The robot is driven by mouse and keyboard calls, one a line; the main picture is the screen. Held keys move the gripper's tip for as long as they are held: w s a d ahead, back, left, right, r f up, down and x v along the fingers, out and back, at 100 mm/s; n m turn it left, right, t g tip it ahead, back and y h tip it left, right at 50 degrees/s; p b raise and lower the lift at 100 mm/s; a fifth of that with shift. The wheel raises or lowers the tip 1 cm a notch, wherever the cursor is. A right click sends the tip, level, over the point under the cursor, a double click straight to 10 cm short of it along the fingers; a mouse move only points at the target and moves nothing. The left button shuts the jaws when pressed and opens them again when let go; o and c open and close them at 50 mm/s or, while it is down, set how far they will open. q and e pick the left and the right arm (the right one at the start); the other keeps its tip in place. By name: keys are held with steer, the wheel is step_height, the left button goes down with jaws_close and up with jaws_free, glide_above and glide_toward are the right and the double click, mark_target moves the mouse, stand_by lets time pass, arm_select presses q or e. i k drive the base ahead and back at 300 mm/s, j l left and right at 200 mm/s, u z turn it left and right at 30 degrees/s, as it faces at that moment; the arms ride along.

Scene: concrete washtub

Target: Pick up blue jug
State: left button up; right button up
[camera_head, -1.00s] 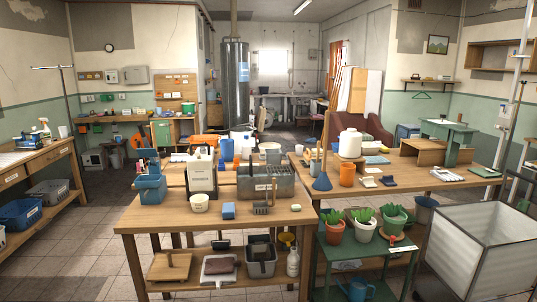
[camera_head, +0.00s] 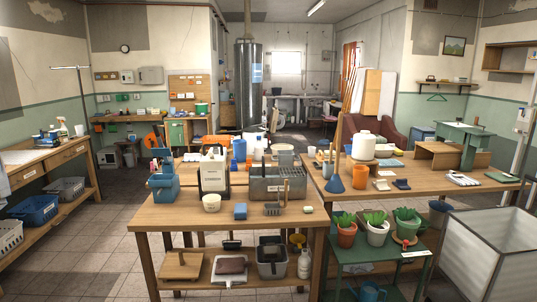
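A blue watering-can-like vessel (camera_head: 370,291) sits on the low shelf of the green plant stand, cut by the bottom edge of the picture. Its shape fits a jug. A plain blue container (camera_head: 239,149) stands at the back of the front wooden table, partly hidden by things before it. I cannot tell for sure which of these is the blue jug. Neither of my grippers is in view.
The front table (camera_head: 215,218) bears a blue caddy (camera_head: 163,187), a white canister and a grey bin. Potted plants (camera_head: 376,232) top the green stand (camera_head: 352,255). A large pale bin (camera_head: 485,255) stands right. Floor at left (camera_head: 105,240) is clear.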

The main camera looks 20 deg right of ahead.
mark_target(239, 146)
steer(key=i+j+u, duration=0.45)
steer(key=i, duration=0.45)
steer(key=i+l+u, duration=0.1)
steer(key=i+u, duration=0.35)
steer(key=i, duration=0.5)
steer(key=i+j, duration=0.1)
steer(key=i, duration=0.9)
steer(key=i+j+z, duration=0.1)
steer(key=i, duration=0.9)
steer(key=i+l+z, duration=0.25)
steer(key=i+z, duration=0.7)
steer(key=i, duration=0.2)
steer(key=i+j+z, duration=0.25)
steer(key=i+z, duration=0.2)
steer(key=i, duration=2.05)
steer(key=i+z, duration=0.45)
steer(key=i, duration=0.15)
steer(key=i+z, duration=0.45)
steer(key=i, duration=0.15)
steer(key=i+j+z, duration=0.4)
steer(key=i, duration=0.15)
